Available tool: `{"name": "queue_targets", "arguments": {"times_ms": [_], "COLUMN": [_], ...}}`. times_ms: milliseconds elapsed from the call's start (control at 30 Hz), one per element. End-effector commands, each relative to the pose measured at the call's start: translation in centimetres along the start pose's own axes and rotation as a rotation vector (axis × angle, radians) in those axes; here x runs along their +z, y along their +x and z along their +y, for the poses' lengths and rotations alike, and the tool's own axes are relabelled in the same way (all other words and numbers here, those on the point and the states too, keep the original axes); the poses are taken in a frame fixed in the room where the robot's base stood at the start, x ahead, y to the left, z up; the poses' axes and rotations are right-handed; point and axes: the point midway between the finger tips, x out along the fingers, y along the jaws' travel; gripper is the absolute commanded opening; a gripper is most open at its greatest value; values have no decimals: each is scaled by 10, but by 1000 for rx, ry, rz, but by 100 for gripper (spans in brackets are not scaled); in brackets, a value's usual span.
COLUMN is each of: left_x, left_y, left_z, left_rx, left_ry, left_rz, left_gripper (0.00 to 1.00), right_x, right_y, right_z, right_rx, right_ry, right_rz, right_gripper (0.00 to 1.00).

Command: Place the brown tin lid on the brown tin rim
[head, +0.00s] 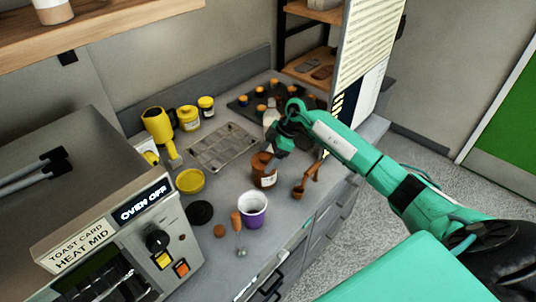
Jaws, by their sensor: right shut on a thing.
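The brown tin (265,180) stands upright on the grey counter, with a pale label on its side. My right gripper (275,154) reaches in from the right and is at the top of this tin. It is shut on a brown piece that looks like the brown tin lid, at the tin's rim. The fingers hide part of the lid and rim, so I cannot tell whether the lid is seated or still slightly apart. My left gripper is not in view.
A purple tin (252,213), a black disc (199,212) and a small brown disc (219,231) are in front. A wire rack (222,147), yellow containers (188,118) and a yellow dish (190,182) are left. A brown scoop (299,190) lies right. The toaster oven (110,225) fills the left.

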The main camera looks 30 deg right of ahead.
Motion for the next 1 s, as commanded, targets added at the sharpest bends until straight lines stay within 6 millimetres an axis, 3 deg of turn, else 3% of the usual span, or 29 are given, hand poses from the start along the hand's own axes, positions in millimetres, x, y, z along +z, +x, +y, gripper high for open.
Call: {"name": "queue_targets", "arguments": {"times_ms": [100, 133, 200, 233, 467, 633, 1000], "left_x": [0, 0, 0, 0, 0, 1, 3], "left_y": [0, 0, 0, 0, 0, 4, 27], "left_z": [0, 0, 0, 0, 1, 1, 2], "left_rx": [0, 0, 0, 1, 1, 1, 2], "left_ry": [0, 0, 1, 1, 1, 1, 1], "left_rz": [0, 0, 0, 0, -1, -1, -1], "left_gripper": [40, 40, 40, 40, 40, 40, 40], "right_x": [2, 2, 2, 2, 1, 0, 1], "right_y": [3, 3, 3, 3, 2, -9, -85], "right_z": [0, 0, 0, 0, 0, 1, 1], "right_rx": [0, 0, 0, 0, 0, 3, 5], "right_ry": [1, 1, 0, 0, 0, -2, -2], "right_rz": [0, 0, 0, 0, 0, 0, -1], "right_gripper": [56, 84, 98, 100, 100, 100, 100]}}
